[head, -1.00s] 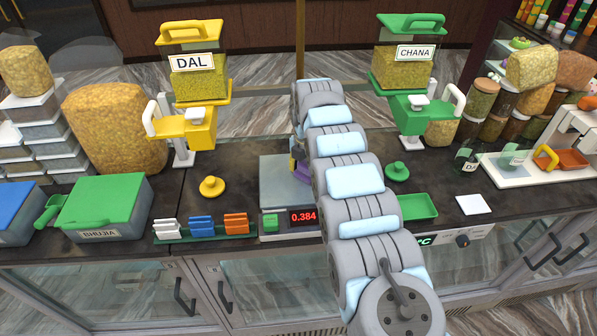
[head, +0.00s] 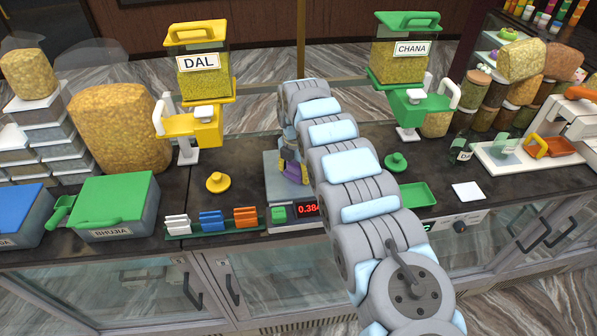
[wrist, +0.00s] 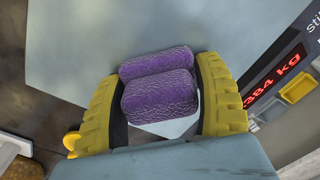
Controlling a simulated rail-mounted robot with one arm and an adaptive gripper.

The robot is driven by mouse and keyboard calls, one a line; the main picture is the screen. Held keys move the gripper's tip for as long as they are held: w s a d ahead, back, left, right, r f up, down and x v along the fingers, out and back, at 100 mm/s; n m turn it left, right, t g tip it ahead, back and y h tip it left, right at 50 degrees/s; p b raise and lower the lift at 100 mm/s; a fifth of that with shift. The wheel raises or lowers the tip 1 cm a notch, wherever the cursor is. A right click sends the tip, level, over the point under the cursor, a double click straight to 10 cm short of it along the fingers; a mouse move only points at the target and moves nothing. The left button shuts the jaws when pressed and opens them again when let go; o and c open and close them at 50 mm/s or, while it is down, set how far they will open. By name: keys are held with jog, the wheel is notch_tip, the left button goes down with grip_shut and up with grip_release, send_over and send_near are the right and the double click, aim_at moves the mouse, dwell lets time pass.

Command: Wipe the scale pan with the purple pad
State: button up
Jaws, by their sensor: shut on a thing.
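The scale (head: 272,207) stands on the dark counter, with a flat grey pan and a red display reading 0.384. My gripper (head: 291,176) is over the pan, partly hidden behind my arm in the head view. In the wrist view my gripper (wrist: 163,100) has its yellow fingers shut on the purple pad (wrist: 160,93), one finger on each side. The grey pan (wrist: 190,30) lies right under the pad. I cannot tell for certain whether the pad touches it.
The dal dispenser (head: 203,75) and chana dispenser (head: 404,65) stand behind. A yellow knobbed lid (head: 217,183) is left of the scale, a green one (head: 396,162) right.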

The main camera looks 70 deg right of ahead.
aim_at(296, 163)
notch_tip(296, 163, up, 3)
jog(key=shift+r+p, duration=0.2)
jog(key=shift+p, duration=0.2)
jog(key=shift+r, duration=2.4)
jog(key=shift+w+a, duration=0.1)
